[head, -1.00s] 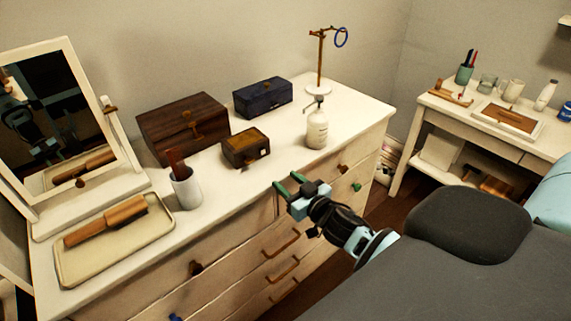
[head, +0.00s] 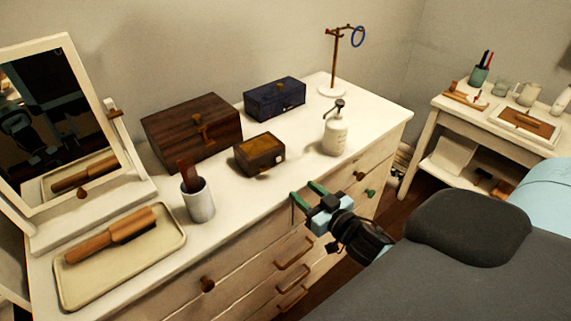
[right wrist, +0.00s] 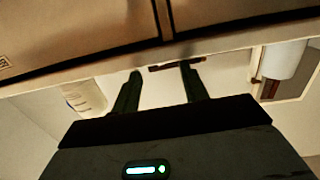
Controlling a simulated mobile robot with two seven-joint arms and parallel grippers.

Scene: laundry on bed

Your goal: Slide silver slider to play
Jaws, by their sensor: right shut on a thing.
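A small dark wooden box (head: 259,153) with a gold panel on its lid sits on the dresser top (head: 245,205). I cannot make out a silver slider on it. My right gripper (head: 305,192) is just in front of the dresser's front edge, lower and to the right of the box and apart from it. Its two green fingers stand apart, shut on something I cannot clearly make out. In the right wrist view, a thin dark brown strip (right wrist: 172,66) shows between the fingertips. My left gripper is not in view.
A white cup (head: 198,203) with a brown item stands left of the box, a white pump bottle (head: 335,137) right of it. A larger wooden box (head: 190,130) and a blue box (head: 274,100) stand behind.

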